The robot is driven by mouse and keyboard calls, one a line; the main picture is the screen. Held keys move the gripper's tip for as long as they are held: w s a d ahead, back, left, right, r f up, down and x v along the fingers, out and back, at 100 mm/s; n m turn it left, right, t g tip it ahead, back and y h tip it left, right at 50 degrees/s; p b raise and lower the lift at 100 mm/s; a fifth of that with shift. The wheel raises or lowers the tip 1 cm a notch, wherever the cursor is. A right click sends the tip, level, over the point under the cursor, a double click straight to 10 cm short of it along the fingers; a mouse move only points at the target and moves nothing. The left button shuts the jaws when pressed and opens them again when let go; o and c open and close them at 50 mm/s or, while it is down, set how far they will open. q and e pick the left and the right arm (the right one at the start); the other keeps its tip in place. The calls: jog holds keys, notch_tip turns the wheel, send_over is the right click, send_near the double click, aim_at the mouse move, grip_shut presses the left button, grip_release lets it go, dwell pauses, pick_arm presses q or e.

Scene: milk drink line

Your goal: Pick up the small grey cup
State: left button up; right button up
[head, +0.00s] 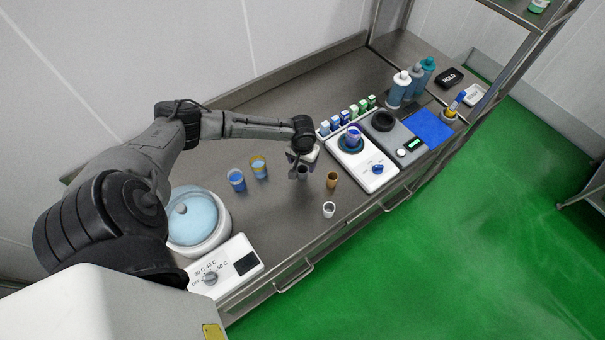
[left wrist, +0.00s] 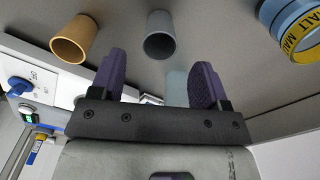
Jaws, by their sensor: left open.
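Whether a finger touches the cup, I cannot tell. My right gripper is in neither view.
A white machine (head: 368,170) is to the right, a round blue-lidded vessel (head: 195,219) to the left.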

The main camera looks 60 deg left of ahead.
aim_at(302, 172)
pick_arm(q)
jog(key=shift+d+f, duration=0.1)
jog(key=shift+f, duration=3.55)
jog(key=c, duration=1)
jog(key=shift+r, duration=0.15)
